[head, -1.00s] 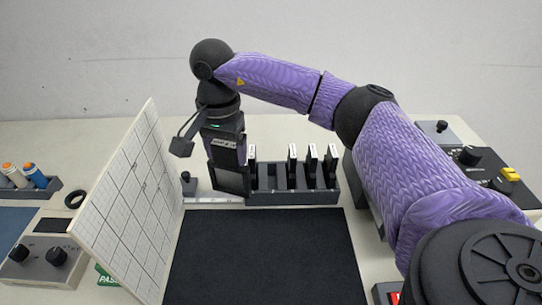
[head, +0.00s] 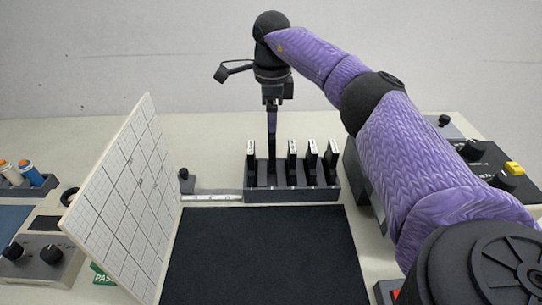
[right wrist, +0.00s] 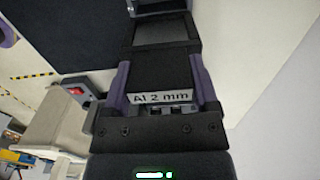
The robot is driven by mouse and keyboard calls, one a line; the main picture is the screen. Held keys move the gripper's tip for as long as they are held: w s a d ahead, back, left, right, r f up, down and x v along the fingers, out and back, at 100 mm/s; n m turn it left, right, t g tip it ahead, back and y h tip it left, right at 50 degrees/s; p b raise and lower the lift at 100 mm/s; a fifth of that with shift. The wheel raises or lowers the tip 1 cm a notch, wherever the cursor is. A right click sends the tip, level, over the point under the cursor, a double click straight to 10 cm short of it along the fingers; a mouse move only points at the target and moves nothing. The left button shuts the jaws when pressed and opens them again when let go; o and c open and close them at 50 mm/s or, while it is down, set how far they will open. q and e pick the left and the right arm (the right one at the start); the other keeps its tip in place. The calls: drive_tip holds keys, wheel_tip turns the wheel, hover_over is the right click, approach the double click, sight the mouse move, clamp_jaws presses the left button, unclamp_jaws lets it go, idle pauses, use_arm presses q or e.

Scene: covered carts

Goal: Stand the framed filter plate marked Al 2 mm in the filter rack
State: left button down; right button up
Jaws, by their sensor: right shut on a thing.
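My right gripper (head: 271,128) points straight down over the filter rack (head: 296,194). It is shut on the framed filter plate (head: 271,150). In the right wrist view the plate (right wrist: 158,68) is dark, and its white label reads "Al 2 mm" between my two purple fingers (right wrist: 160,92). In the head view the plate is upright and edge-on, in line with the empty gap between the leftmost plate and the others. I cannot tell whether its lower edge is inside the slot. My left gripper is not in view.
Several white-labelled plates stand in the rack, one at left (head: 251,163) and others at right (head: 312,163). A white gridded panel (head: 125,200) leans at left. A dark mat (head: 265,255) lies clear in front. A control box (head: 480,165) stands at right.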

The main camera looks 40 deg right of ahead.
sight(271, 150)
wheel_tip(271, 150, down, 10)
drive_tip(key=shift+b, duration=0.85)
drive_tip(key=shift+f, duration=0.3)
drive_tip(key=o, duration=1.2)
drive_tip(key=shift+r, duration=0.3)
wheel_tip(271, 150, up, 12)
drive_tip(key=shift+f+p, duration=0.1)
drive_tip(key=shift+p, duration=1.05)
